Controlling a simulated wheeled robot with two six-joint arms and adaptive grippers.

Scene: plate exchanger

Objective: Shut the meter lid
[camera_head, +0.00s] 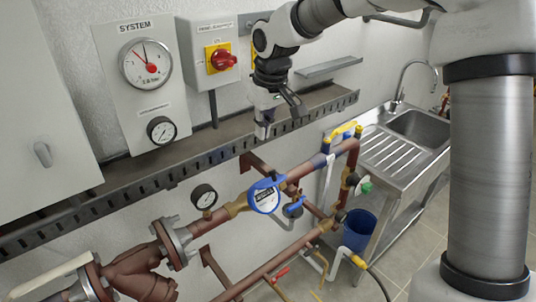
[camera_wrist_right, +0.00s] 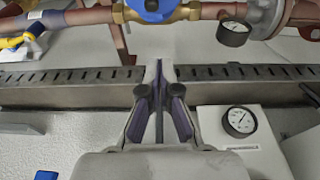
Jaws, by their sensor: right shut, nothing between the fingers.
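The meter (camera_head: 264,199) has a blue rim and a white dial with dark print. It sits on the upper copper pipe in the head view, and its dial shows. A blue round part (camera_head: 293,208) stands just right of the dial; I cannot tell whether it is the lid. In the right wrist view the meter's blue body (camera_wrist_right: 150,8) is cut off by the top edge. My right gripper (camera_head: 263,131) is shut and empty, above the meter and apart from it, in front of the wall rail. It also shows in the right wrist view (camera_wrist_right: 159,68). My left gripper is not in view.
A slotted metal rail (camera_head: 205,142) runs along the wall behind my right gripper. A small gauge (camera_head: 204,196) stands left of the meter. A yellow-and-blue valve handle (camera_head: 343,134) is to its right, before the sink (camera_head: 415,125). A red switch (camera_head: 222,60) is above.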

